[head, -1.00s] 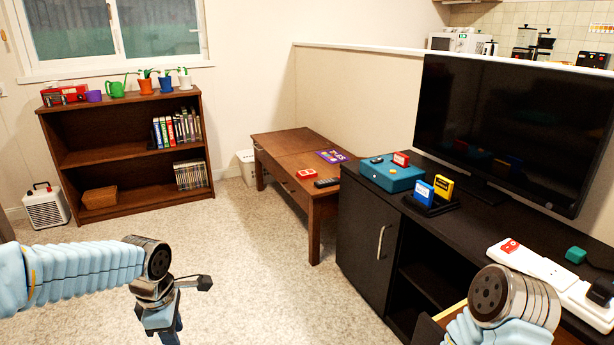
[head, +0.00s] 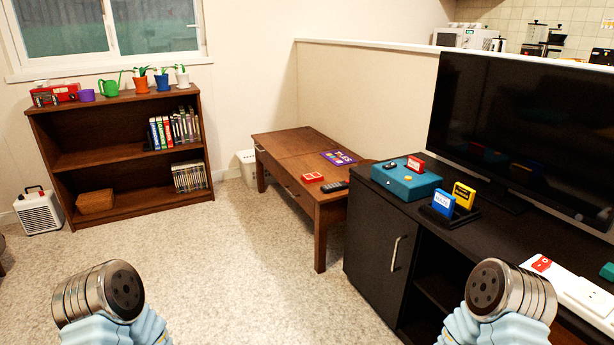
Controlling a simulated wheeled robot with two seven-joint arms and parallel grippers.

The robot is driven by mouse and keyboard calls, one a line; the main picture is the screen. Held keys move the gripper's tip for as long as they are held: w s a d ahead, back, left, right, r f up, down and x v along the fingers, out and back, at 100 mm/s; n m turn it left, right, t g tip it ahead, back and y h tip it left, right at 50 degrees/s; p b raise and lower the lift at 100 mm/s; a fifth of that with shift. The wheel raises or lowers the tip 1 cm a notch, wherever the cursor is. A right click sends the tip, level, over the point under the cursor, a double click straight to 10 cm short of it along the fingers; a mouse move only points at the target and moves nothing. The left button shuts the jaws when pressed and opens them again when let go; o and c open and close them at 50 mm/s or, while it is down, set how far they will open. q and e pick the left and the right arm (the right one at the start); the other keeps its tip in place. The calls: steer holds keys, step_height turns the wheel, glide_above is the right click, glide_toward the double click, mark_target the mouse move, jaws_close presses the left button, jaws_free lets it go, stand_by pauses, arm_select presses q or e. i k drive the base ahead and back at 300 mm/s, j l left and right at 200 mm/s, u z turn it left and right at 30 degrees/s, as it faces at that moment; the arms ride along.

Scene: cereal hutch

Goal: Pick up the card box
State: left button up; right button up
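A small red box (head: 312,177) with a pale mark lies on the brown wooden coffee table (head: 290,147), beside a dark remote (head: 335,187). It may be the card box, but I cannot read its marking. A teal box (head: 406,180) sits on the black TV cabinet (head: 378,222) with small items on top, including a red cartridge-like piece (head: 416,164). Both my arms show only as rounded joints at the bottom edge, left and right. Neither gripper is in view, and nothing of mine touches these boxes.
A purple flat item (head: 339,157) lies on the coffee table. Blue (head: 443,203) and yellow (head: 463,196) cartridges stand before the large TV (head: 520,135). A white power strip (head: 570,289) lies at right. A bookshelf (head: 120,150) stands at back left. The carpet between is clear.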

mark_target(309, 178)
steer(key=i+j+z, duration=0.15)
steer(key=i+j, duration=0.5)
steer(key=i, duration=0.25)
steer(key=i+j+z, duration=0.15)
steer(key=i+j, duration=0.6)
steer(key=i, duration=0.1)
